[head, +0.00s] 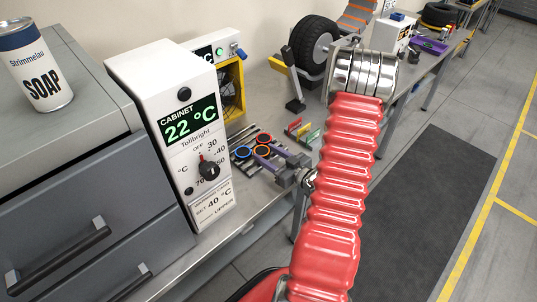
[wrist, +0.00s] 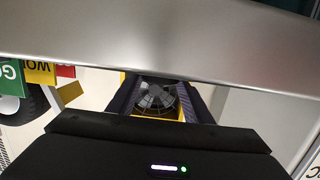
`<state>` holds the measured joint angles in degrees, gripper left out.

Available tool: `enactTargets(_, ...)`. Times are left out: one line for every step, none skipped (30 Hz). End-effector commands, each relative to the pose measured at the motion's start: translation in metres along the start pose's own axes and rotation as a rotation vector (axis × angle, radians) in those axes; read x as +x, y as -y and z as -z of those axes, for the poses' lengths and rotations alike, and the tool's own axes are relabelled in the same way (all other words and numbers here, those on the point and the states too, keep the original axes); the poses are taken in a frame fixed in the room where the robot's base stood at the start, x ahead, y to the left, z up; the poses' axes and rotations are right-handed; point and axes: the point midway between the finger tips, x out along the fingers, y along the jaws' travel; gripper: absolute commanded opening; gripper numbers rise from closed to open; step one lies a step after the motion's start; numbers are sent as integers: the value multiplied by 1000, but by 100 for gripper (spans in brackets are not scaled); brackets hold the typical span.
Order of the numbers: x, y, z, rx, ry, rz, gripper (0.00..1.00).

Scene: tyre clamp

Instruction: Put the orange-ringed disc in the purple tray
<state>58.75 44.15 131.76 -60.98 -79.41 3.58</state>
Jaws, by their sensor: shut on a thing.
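Several ringed discs lie close together on the bench, among them a blue-ringed one (head: 242,152) and a red-orange-ringed one (head: 264,138). The orange-ringed disc (head: 262,151) is the one closest to my gripper (head: 272,160). The gripper's fingers point left and reach this disc, and they are shut on it, though the contact is small and partly hidden. In the wrist view my gripper (wrist: 160,95) shows two dark fingers, with a broad grey band across their upper part; the disc cannot be made out there. The purple tray (head: 430,45) appears on the far bench at upper right.
The white cabinet controller (head: 180,130) stands left of the discs. A yellow-framed fan (head: 231,88) is behind them and shows in the wrist view (wrist: 155,97). Small coloured tags (head: 303,130), a lever (head: 293,80) and a tyre (head: 312,45) stand beyond. A dark mat (head: 440,200) covers floor at right.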

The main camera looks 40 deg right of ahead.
Motion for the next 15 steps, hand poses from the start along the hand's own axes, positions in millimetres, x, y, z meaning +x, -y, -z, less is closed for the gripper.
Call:
enactTargets(0,0,0,0,0,0,24)
enactTargets(0,0,0,0,0,0,24)
enactTargets(0,0,0,0,0,0,24)
enactTargets(0,0,0,0,0,0,24)
enactTargets(0,0,-1,0,0,0,24)
enactTargets(0,0,-2,1,1,0,46)
enactTargets(0,0,-1,0,1,0,49)
enactTargets(0,0,-1,0,1,1,51)
enactTargets(0,0,-1,0,1,1,54)
enactTargets(0,0,-1,0,1,1,56)
enactTargets(0,0,-1,0,1,1,58)
enactTargets(0,0,-1,0,1,1,60)
enactTargets(0,0,-1,0,1,1,63)
enactTargets(0,0,-1,0,1,1,64)
enactTargets(0,0,-1,0,1,1,64)
